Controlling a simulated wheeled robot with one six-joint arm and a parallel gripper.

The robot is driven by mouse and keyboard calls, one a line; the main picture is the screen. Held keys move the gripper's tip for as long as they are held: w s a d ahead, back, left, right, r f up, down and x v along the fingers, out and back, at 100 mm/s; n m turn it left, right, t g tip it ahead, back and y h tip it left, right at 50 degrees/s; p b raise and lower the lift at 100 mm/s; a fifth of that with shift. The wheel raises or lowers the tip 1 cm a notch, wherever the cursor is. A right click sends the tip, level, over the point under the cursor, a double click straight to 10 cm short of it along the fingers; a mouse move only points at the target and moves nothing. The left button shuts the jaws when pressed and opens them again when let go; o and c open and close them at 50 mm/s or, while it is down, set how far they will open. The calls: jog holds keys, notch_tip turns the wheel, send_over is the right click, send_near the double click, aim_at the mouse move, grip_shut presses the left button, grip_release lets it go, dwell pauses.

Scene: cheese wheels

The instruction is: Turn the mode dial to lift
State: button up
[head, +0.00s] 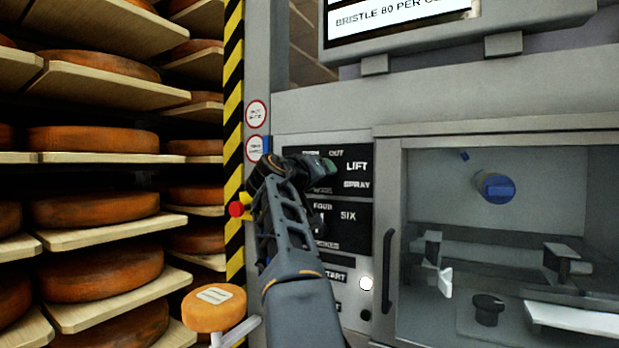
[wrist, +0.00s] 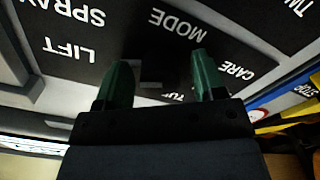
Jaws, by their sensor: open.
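The mode panel (head: 350,158) is a black plate on the grey machine front, with LIFT and SPRAY printed at its right. In the wrist view the same panel (wrist: 130,35) appears upside down, with SPRAY, LIFT, MODE and CARE legible. My gripper (head: 322,165) is at this panel and covers its middle in the head view. In the wrist view my gripper (wrist: 158,80) has its two green fingers apart. A small dark grey shape (wrist: 148,85) shows between them, perhaps part of the mode dial. The dial's setting and any contact with it cannot be told.
Below is a second black panel (head: 345,222) marked FOUR and SIX, then a START label and a white button (head: 367,283). A glazed cabinet with a dark handle (head: 388,270) stands right. A red knob (head: 236,209) and cheese shelves (head: 100,158) are left.

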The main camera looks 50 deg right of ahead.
jog(key=b+v, duration=0.2)
jog(key=v, duration=1.1)
jog(key=shift+a, duration=0.3)
jog(key=w+a+f+n+t+y+p, duration=0.1)
jog(key=w+f+n+y, duration=0.25)
jog(key=f, duration=0.25)
jog(key=w+a+f+n+t+y, duration=0.1)
jog(key=w+f+n+t+y, duration=0.1)
jog(key=w+f, duration=0.35)
jog(key=s+a+f+n+g+y+p, duration=0.3)
jog(key=a+f+y+p, duration=0.55)
jog(key=f, duration=0.65)
jog(key=s+a+f+y+p, duration=0.3)
jog(key=s+a+f+p, duration=0.1)
jog(key=s+a+p, duration=0.5)
jog(key=shift+s+a+f+g+y, duration=0.35)
jog(key=shift+s+a, duration=0.8)
jog(key=shift+s, duration=1.1)
